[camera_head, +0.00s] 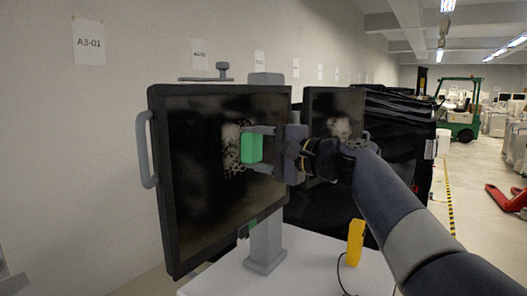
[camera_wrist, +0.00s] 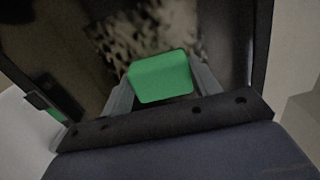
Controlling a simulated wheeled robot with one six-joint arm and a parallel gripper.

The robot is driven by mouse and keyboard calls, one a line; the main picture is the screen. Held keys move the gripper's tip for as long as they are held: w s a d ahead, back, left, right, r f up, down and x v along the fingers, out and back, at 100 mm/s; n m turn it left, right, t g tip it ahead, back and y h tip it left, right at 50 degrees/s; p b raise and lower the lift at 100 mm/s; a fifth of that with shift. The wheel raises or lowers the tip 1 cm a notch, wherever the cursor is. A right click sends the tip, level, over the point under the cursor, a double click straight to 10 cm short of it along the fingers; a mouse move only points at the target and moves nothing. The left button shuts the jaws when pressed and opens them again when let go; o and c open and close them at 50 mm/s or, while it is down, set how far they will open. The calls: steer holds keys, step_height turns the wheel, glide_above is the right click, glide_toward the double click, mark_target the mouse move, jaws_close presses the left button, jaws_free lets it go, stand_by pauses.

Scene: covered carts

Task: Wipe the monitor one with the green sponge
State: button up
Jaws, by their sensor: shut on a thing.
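The near monitor (camera_head: 200,190) stands on a grey stand and has a dark screen with a pale speckled patch (camera_head: 231,150) near its right side. My gripper (camera_head: 258,149) is shut on the green sponge (camera_head: 251,148) in front of that patch. In the wrist view the sponge (camera_wrist: 160,76) sits between the two grey fingers, with the speckled patch (camera_wrist: 150,32) just beyond it. I cannot tell whether the sponge touches the screen. A second monitor (camera_head: 335,108) with a similar patch stands behind to the right, partly hidden by my arm.
The monitor stand (camera_head: 265,245) rests on a white table (camera_head: 310,268). A yellow object (camera_head: 355,242) with a black cable stands on the table to the right. Black covered carts (camera_head: 405,130) are behind. A green forklift (camera_head: 459,105) and a red pallet jack (camera_head: 507,201) are farther right.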

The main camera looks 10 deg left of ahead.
mark_target(220, 141)
steer(key=shift+s+a+b, duration=0.4)
steer(key=shift+s+a, duration=0.1)
steer(key=shift+s, duration=0.6)
steer(key=shift+s+a+b, duration=0.35)
steer(key=shift+s+a, duration=0.1)
steer(key=shift+s, duration=0.65)
steer(key=shift+s+a+b, duration=0.4)
steer(key=shift+s+a, duration=0.1)
steer(key=shift+s, duration=0.6)
steer(key=shift+s+r+p, duration=0.1)
steer(key=shift+r+p, duration=0.8)
steer(key=shift+r, duration=0.3)
steer(key=shift+w+d+f+p, duration=0.1)
steer(key=shift+w+d+p, duration=0.3)
steer(key=shift+w, duration=0.75)
steer(key=shift+w+d+f+p, duration=0.15)
steer(key=shift+w+d, duration=0.4)
steer(key=shift+w, duration=0.6)
steer(key=shift+w+d+r+p, duration=0.1)
steer(key=shift+w+d+p, duration=0.35)
steer(key=shift+w, duration=0.7)
steer(key=w+d+p, duration=0.2)
steer(key=w+p, duration=0.1)
steer(key=w, duration=0.3)
steer(key=shift+w+d, duration=0.15)
steer(key=shift+d, duration=0.15)
